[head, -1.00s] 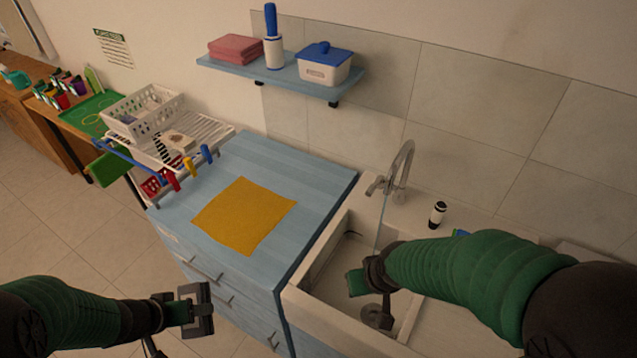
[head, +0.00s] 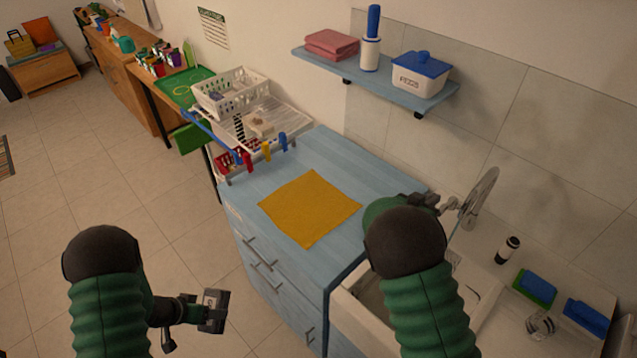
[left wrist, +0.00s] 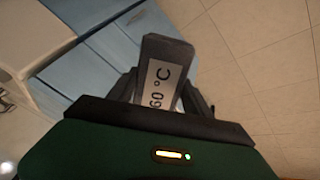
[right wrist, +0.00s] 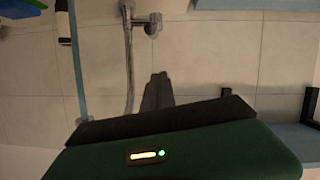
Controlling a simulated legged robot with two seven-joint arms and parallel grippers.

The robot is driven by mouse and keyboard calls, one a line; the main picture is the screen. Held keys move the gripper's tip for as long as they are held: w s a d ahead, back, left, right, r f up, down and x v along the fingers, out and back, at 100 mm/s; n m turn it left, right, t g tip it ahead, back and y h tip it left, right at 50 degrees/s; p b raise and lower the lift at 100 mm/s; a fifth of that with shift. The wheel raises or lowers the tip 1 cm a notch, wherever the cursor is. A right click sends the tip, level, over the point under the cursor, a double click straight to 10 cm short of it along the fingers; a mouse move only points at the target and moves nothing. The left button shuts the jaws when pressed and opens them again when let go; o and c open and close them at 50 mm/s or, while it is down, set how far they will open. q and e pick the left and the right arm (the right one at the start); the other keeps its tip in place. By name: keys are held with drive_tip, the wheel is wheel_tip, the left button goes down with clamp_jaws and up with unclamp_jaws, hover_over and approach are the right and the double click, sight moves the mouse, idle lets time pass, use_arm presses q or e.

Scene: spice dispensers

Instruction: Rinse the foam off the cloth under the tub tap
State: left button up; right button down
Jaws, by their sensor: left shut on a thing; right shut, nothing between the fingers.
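A flat yellow cloth (head: 310,208) lies on the blue cabinet top; I see no foam on it. The curved metal tap (head: 482,195) stands behind the white tub (head: 362,328), partly hidden by my right arm. In the right wrist view, the tap (right wrist: 129,60) appears upside down, and a bluish water stream (right wrist: 75,55) runs from its spout. My right gripper (head: 432,200) is shut and empty near the tap's handle (right wrist: 152,24).
A white dish rack (head: 285,115) and coloured clips (head: 266,151) stand at the cabinet's far left. A blue shelf (head: 375,82) overhangs the back. A dark-and-white bottle (head: 507,250) and sponges (head: 540,283) are right of the tap. Floor at left is free.

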sight(446, 206)
use_arm(q)
drive_tip(key=shift+w+a+r+p, duration=0.15)
drive_tip(key=shift+a+r+p, duration=0.15)
drive_tip(key=shift+r+p, duration=0.15)
drive_tip(key=shift+d+r+p, duration=0.2)
drive_tip(key=shift+r+p, duration=0.15)
drive_tip(key=shift+r, duration=0.05)
use_arm(e)
drive_tip(key=w+d+f, duration=0.1)
drive_tip(key=f, duration=0.1)
drive_tip(key=d+f, duration=0.2)
drive_tip(key=w+d+f, duration=0.1)
drive_tip(key=shift+w+d+f, duration=0.25)
drive_tip(key=shift+w+f, duration=0.05)
drive_tip(key=shift+f, duration=0.1)
use_arm(q)
drive_tip(key=shift+f, duration=0.1)
use_arm(e)
drive_tip(key=shift+a+f, duration=0.1)
drive_tip(key=shift+a, duration=0.05)
